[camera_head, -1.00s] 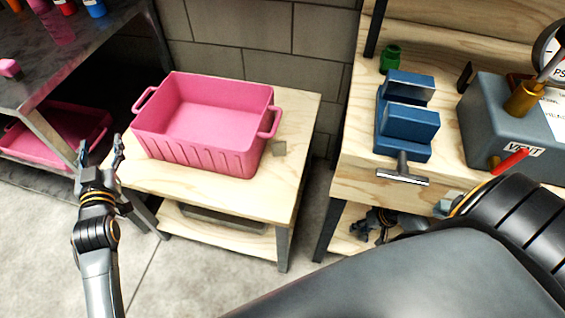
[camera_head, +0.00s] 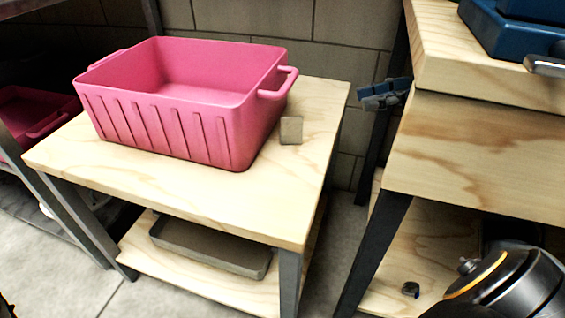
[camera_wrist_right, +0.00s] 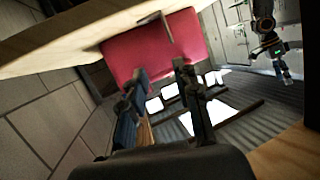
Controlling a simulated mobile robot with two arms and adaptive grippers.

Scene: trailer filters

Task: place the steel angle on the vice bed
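The steel angle (camera_head: 291,130), a small grey piece, stands on the low wooden table just right of the pink crate. My right gripper (camera_head: 385,95) is in the gap between that table and the workbench, to the right of the angle and apart from it. In the right wrist view its two fingers (camera_wrist_right: 160,72) are spread with nothing between them; a thin greyish piece (camera_wrist_right: 168,28), probably the angle, shows beyond them. The blue vice (camera_head: 512,28) is on the workbench, cut off by the frame; its bed is not clear. My left gripper (camera_wrist_right: 282,62) shows small in the wrist view, its opening unclear.
The pink crate (camera_head: 180,130) fills much of the low table (camera_head: 200,195). A grey tray (camera_head: 210,248) lies on its lower shelf. The workbench (camera_head: 470,150) stands higher at the right, with a narrow gap between.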

